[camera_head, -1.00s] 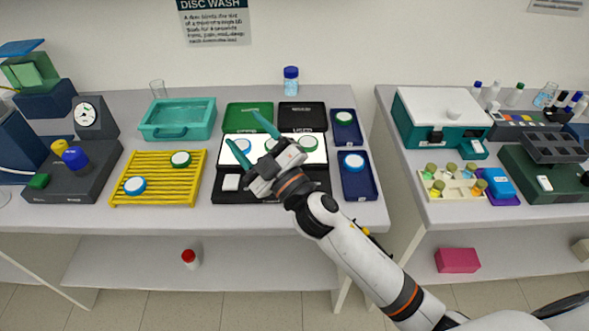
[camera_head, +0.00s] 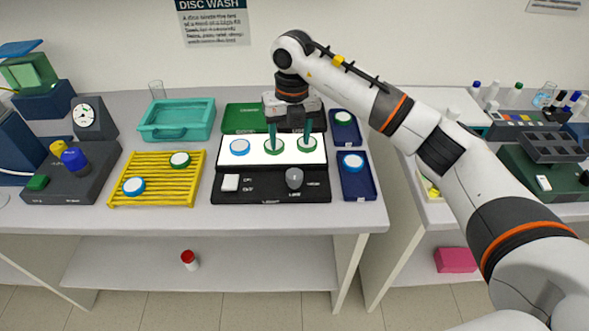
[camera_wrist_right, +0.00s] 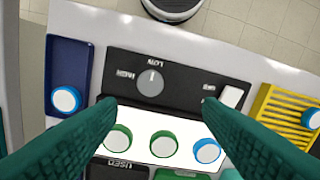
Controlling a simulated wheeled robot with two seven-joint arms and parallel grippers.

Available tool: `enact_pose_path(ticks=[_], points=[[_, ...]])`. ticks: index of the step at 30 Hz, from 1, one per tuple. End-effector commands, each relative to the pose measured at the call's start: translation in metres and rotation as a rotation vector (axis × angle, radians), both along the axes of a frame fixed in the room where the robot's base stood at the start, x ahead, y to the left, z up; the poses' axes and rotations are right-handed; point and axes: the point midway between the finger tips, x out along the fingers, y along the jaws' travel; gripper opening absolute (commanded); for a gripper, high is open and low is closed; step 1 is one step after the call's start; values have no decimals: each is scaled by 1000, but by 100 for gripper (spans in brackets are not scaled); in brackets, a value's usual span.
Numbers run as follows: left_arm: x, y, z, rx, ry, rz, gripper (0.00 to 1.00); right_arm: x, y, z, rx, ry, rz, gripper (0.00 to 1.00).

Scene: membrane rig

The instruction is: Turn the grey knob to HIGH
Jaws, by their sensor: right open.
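The grey knob (camera_head: 294,178) is on the front right of the black light box (camera_head: 262,196), with a LOW label in front of it and another label to its right. In the right wrist view the knob (camera_wrist_right: 150,84) shows a pale mark pointing to LOW, with HIGH off to the side. My right gripper (camera_head: 290,147) is open and points down over the lit white panel, behind the knob and apart from it. Its fingers (camera_wrist_right: 158,102) straddle the knob's line in the wrist view, with nothing between them. My left gripper is out of view.
A white switch (camera_head: 230,183) is on the box's front left. A blue-rimmed disc (camera_head: 240,147) and green-rimmed discs (camera_head: 307,144) lie on the lit panel. A blue tray (camera_head: 357,190) stands right, a yellow rack (camera_head: 157,194) left. Space above the knob is clear.

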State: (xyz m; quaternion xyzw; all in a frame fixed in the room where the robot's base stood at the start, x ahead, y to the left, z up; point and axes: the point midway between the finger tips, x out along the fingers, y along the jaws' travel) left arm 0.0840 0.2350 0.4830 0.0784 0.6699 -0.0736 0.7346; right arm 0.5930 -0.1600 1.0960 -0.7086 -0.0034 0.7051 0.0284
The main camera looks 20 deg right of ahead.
Motion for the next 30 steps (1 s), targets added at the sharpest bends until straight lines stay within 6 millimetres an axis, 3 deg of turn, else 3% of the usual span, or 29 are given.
enact_pose_path(ticks=[3, 7, 21, 30], points=[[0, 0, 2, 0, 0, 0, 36, 1, -11, 2, -49, 6, -24, 61], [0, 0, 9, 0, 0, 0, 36, 0, -12, -12, -51, 11, -24, 61], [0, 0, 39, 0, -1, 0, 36, 0, -10, -98, -46, 10, -21, 61], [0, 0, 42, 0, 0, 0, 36, 1, -11, -116, -46, 7, -20, 61]])
